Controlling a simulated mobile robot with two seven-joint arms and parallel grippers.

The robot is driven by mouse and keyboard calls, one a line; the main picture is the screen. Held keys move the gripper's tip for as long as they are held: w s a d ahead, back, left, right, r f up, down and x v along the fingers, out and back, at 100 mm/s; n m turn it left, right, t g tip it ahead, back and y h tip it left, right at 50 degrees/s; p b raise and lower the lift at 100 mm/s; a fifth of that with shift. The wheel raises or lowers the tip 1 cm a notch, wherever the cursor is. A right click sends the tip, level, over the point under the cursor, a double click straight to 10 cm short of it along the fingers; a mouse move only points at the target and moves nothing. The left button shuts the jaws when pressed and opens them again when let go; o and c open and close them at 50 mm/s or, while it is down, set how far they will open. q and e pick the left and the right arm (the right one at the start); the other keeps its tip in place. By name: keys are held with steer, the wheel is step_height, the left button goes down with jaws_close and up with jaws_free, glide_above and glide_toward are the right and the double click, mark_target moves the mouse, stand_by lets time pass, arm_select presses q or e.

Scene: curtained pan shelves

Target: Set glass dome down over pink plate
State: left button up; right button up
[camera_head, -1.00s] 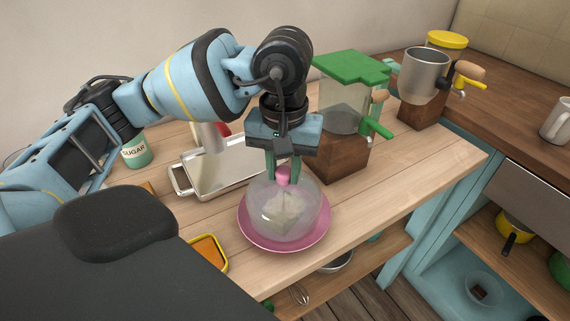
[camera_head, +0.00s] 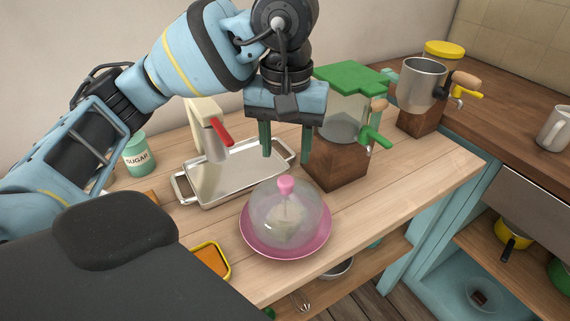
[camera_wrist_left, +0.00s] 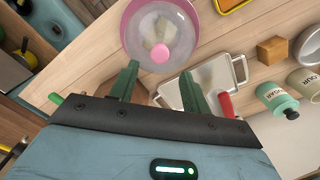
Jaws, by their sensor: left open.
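The clear glass dome (camera_head: 297,214) with a pink knob sits on the pink plate (camera_head: 258,244) near the counter's front edge. A pale item shows blurred through the glass. The dome and its knob also show in the left wrist view (camera_wrist_left: 175,27), with the pink plate (camera_wrist_left: 128,38) around it. My left gripper (camera_head: 286,156) is open and empty, above and behind the knob and apart from it. Its two green fingers (camera_wrist_left: 157,82) show spread in the left wrist view. My right gripper is not in view.
A metal tray (camera_head: 222,187) lies behind the plate. A green-lidded blender on a wooden base (camera_head: 338,165) stands right of my gripper. A sugar jar (camera_head: 139,158) is at the left, and a yellow-rimmed orange dish (camera_head: 211,260) is left of the plate. The counter right of the plate is clear.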

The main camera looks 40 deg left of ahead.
arm_select(q)
step_height(320, 180, up, 6)
steer(key=p, duration=0.1)
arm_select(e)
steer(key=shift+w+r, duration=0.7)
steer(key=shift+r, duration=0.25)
arm_select(q)
steer(key=shift+d+f, duration=0.1)
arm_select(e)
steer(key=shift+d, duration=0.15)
